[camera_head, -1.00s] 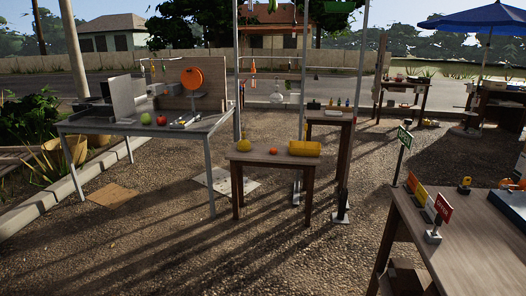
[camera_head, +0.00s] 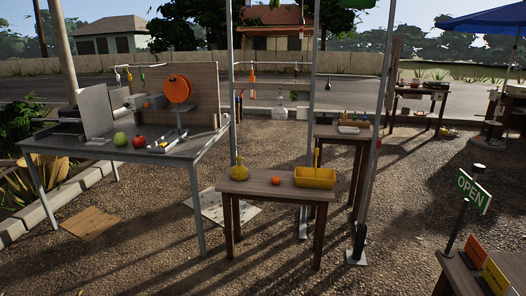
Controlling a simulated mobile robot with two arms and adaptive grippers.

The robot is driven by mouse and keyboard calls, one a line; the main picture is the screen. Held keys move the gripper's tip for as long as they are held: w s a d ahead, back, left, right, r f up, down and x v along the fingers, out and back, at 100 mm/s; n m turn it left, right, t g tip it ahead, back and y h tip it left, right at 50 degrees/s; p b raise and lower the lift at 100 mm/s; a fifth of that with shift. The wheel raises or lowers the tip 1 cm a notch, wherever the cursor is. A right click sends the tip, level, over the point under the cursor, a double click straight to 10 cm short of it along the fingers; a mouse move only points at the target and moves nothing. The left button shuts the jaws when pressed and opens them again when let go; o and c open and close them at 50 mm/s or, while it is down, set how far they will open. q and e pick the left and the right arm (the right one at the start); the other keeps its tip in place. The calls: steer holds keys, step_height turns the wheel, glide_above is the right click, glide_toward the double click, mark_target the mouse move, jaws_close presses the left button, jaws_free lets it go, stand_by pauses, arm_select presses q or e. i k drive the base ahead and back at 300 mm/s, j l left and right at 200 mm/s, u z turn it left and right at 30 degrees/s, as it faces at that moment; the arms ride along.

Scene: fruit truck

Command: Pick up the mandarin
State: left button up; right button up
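A small round orange mandarin (camera_head: 276,181) sits on a low wooden table (camera_head: 258,191) in the middle of the head view. To its left on the same table is a yellow, rounded fruit-like object (camera_head: 239,172). To its right is a yellow basket (camera_head: 316,178), whose inside I cannot make out. The mandarin is apart from both. Neither of my grippers shows in the head view.
A grey metal table (camera_head: 180,154) at left holds a green apple (camera_head: 120,139), a red apple (camera_head: 139,142) and an orange disc (camera_head: 178,90). Metal posts stand behind the wooden table. A table with an OPEN sign (camera_head: 473,192) is at lower right. Gravel in front is clear.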

mark_target(275, 180)
steer(key=i+u, duration=0.35)
steer(key=i, duration=1.8)
